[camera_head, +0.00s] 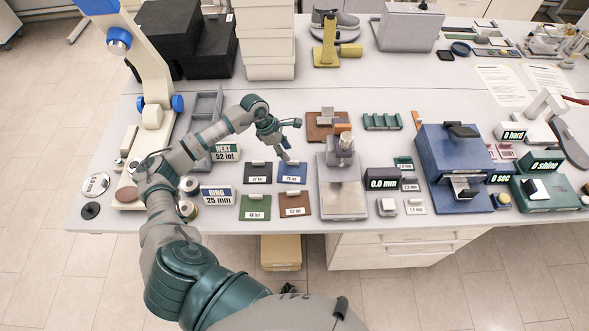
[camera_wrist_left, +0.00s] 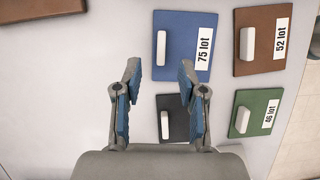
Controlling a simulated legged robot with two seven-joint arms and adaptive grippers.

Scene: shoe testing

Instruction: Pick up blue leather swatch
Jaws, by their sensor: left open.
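The blue leather swatch (camera_head: 291,173) lies flat on the table among other swatches in the head view. It has a white label and a small raised tab. My left gripper (camera_head: 285,149) is above the far edge of the blue swatch. In the left wrist view the gripper (camera_wrist_left: 158,75) has its fingers apart with nothing between them. My right gripper is not in view.
A black swatch (camera_head: 258,173), green swatch (camera_head: 255,207) and brown swatch (camera_head: 295,204) lie close around the blue one. A larger brown piece (camera_head: 319,131) lies behind. A grey gauge stand (camera_head: 341,185) stands close on the right, and a "NEXT 52 lot" sign (camera_head: 226,153) on the left.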

